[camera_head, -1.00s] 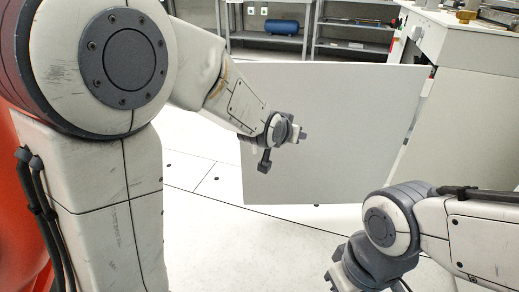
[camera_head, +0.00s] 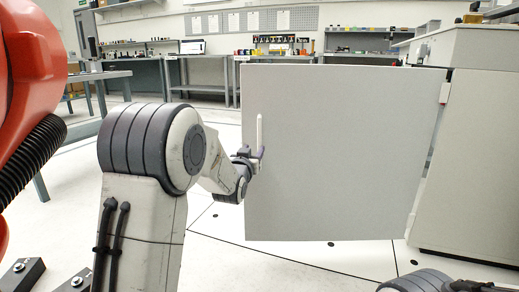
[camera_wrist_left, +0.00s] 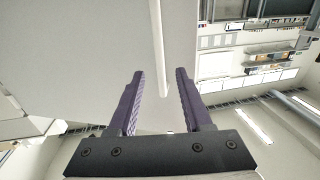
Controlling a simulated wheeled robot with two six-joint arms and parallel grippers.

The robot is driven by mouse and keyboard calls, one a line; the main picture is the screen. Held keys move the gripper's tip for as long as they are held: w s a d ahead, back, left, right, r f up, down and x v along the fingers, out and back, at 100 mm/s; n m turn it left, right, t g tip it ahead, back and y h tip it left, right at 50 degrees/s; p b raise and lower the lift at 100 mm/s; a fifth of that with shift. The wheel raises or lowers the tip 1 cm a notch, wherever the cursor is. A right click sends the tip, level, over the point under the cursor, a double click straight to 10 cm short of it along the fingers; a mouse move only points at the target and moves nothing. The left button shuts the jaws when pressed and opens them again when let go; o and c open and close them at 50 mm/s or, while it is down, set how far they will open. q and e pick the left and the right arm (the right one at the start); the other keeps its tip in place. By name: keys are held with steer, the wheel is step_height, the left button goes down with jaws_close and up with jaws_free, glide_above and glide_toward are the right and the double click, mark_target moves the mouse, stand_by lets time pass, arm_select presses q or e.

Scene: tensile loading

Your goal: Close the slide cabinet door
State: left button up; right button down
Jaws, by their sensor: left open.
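The slide cabinet door (camera_head: 340,160) is a flat light-grey panel standing wide open, hinged at its right edge to the white cabinet (camera_head: 475,160). A slim white upright handle (camera_head: 260,130) is near its left edge. My left gripper (camera_head: 252,154) is at the lower part of this handle. In the left wrist view, my left gripper (camera_wrist_left: 160,76) has its two purple fingers apart, with the handle bar (camera_wrist_left: 158,45) running in between them. I cannot tell whether either finger touches it. My right gripper is out of view; only part of my right arm shows at the bottom right.
Work benches (camera_head: 165,75) and shelves line the far wall. A table (camera_head: 85,80) stands at the left. The floor (camera_head: 290,262) below and in front of the door is clear.

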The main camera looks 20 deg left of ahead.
mark_target(259, 142)
arm_select(q)
steer(key=w+b, duration=0.1)
steer(key=w, duration=0.1)
steer(key=w+b, duration=0.1)
steer(key=w, duration=0.2)
steer(key=w+a+b, duration=0.1)
steer(key=w, duration=0.1)
steer(key=shift+w+f, duration=0.2)
steer(key=shift+w, duration=0.2)
steer(key=shift+w+r+b, duration=0.15)
steer(key=shift+w+b, duration=0.3)
steer(key=shift+w, duration=0.2)
jaws_close()
stand_by(0.5)
